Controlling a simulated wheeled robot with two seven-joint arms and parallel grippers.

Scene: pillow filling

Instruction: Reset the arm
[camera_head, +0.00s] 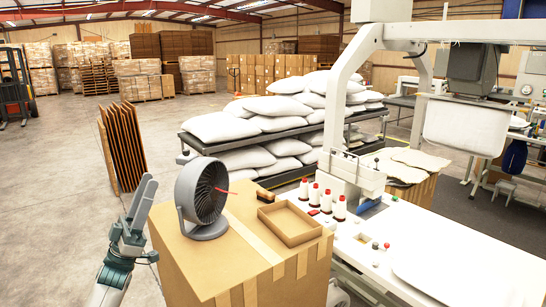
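My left gripper (149,182) points up from the lower left, with its grey fingers close together. The angle does not show whether they are shut or slightly apart, and I see nothing held between them. It is left of the cardboard box (190,268) and the dark round fan (203,195) on it, apart from the fan in the picture. My green and grey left wrist (118,265) shows below it. My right gripper is not in view.
A shallow open carton (290,223) lies on the box. Red-tipped thread cones (325,201) stand on the white sewing table (420,245). White pillows (218,126) fill a rack (275,136) behind. Brown panels (125,145) stand at left. The floor (50,200) at left is clear.

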